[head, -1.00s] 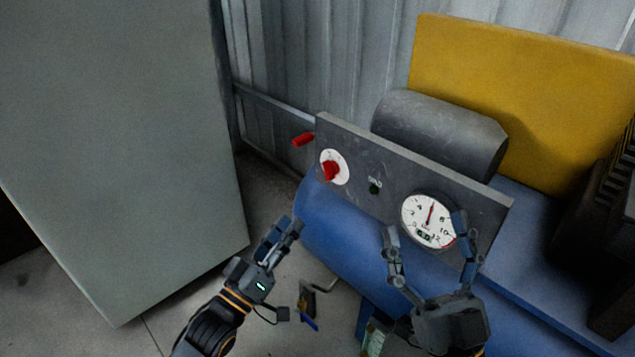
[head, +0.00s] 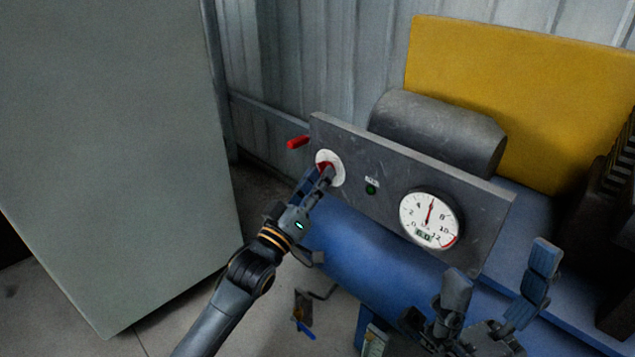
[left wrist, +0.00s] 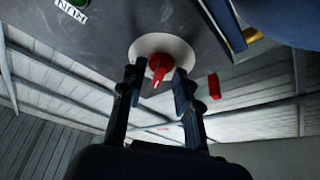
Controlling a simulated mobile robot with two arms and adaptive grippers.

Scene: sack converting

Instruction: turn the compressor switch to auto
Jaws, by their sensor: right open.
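The compressor switch is a red knob (head: 323,167) on a round white plate (head: 337,165) at the left end of the grey panel (head: 385,170). My left gripper (head: 323,178) is at the switch and partly hides the knob in the head view. In the left wrist view the knob (left wrist: 160,66) lies between the two fingers of my left gripper (left wrist: 158,80), with small gaps seen beside it. Contact is hard to tell. Markings around the knob cannot be read. My right gripper (head: 500,275) is open and empty, below and right of the gauge.
A round gauge (head: 430,218) and a green RUN lamp (head: 371,189) are on the panel. A red handle (head: 298,142) sticks out at its left end.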

